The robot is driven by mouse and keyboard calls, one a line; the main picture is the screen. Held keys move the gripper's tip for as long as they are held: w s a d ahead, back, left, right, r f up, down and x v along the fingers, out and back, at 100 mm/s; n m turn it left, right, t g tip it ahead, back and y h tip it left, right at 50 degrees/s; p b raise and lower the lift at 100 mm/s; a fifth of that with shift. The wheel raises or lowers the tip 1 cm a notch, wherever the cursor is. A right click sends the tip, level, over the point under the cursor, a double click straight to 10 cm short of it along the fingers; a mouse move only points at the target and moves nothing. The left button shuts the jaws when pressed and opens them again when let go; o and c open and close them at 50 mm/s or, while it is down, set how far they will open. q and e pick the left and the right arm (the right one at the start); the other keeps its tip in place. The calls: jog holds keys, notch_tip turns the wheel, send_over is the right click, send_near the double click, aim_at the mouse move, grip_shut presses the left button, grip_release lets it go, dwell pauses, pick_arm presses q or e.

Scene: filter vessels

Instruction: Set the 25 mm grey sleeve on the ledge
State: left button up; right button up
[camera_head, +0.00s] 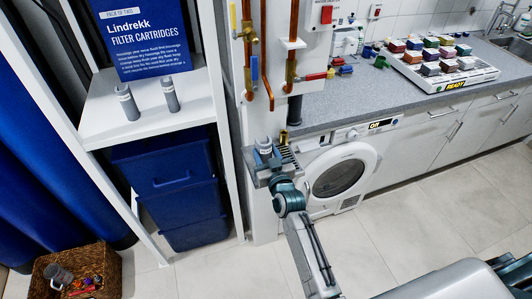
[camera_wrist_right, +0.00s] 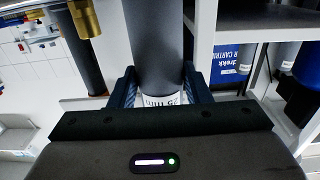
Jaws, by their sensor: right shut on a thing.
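My right gripper (camera_head: 268,160) is shut on a grey sleeve (camera_head: 264,146) with a white label band. In the right wrist view its fingers (camera_wrist_right: 160,92) press on both sides of the sleeve (camera_wrist_right: 158,45), near the label. The sleeve is roughly upright at a small slatted metal ledge (camera_head: 289,161) by the white post. I cannot tell whether its bottom touches the ledge, as the gripper hides it. Two similar grey sleeves stand on the white shelf, one left (camera_head: 127,103) and one right (camera_head: 171,95). My left gripper is not in view.
Copper pipes (camera_head: 290,70) with valves and a dark pipe (camera_head: 294,110) with a brass end (camera_head: 283,137) are close above the ledge. A washing machine (camera_head: 342,175) stands to the right. A wicker basket (camera_head: 112,264) holds another grey cylinder (camera_head: 58,275).

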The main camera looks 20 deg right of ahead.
jog(key=shift+f, duration=0.1)
jog(key=shift+f, duration=0.15)
jog(key=o, duration=1)
jog(key=shift+r, duration=0.2)
jog(key=shift+r, duration=0.1)
jog(key=shift+s+d+b, duration=0.15)
jog(key=shift+s+b, duration=2.6)
jog(key=shift+s, duration=3.25)
